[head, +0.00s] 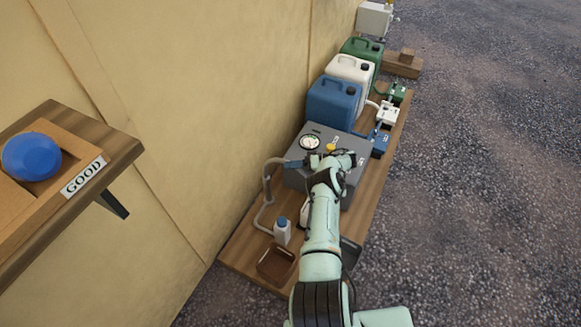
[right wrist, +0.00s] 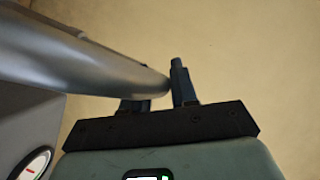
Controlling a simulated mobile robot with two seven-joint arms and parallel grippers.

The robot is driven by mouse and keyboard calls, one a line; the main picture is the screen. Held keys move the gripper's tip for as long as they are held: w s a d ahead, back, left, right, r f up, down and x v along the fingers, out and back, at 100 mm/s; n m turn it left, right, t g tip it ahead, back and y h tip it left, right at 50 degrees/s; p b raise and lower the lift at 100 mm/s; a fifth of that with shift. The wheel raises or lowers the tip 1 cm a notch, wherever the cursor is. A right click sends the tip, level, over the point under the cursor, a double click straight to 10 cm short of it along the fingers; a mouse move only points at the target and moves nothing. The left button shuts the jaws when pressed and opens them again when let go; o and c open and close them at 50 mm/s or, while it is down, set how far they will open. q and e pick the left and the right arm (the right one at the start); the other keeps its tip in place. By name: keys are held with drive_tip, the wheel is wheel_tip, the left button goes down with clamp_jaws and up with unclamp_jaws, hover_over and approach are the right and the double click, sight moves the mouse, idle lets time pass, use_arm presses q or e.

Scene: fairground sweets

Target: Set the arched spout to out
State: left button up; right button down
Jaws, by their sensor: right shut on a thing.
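The arched spout (head: 267,182) is a grey bent pipe on the left side of the grey machine box (head: 322,143), close to the wall. My right gripper (head: 291,163) reaches over the box from the right and is shut on the spout near the top of its arch. In the right wrist view, the fingers (right wrist: 160,92) stand on either side of the rounded grey spout (right wrist: 95,62). The arm hides part of the box and any markings for the spout's position. My left gripper is not in view.
A small white bottle with a blue cap (head: 282,232) and a brown tray (head: 277,265) stand near the spout on the wooden bench (head: 237,256). Blue (head: 333,104), white and green canisters stand behind the box. A wall shelf (head: 112,150) juts out at left.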

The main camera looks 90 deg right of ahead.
drive_tip(key=shift+w+a, duration=0.1)
drive_tip(key=shift+w, duration=0.15)
drive_tip(key=c, duration=0.9)
unclamp_jaws()
drive_tip(key=v, duration=0.7)
drive_tip(key=shift+s, duration=0.3)
drive_tip(key=shift+w, duration=0.1)
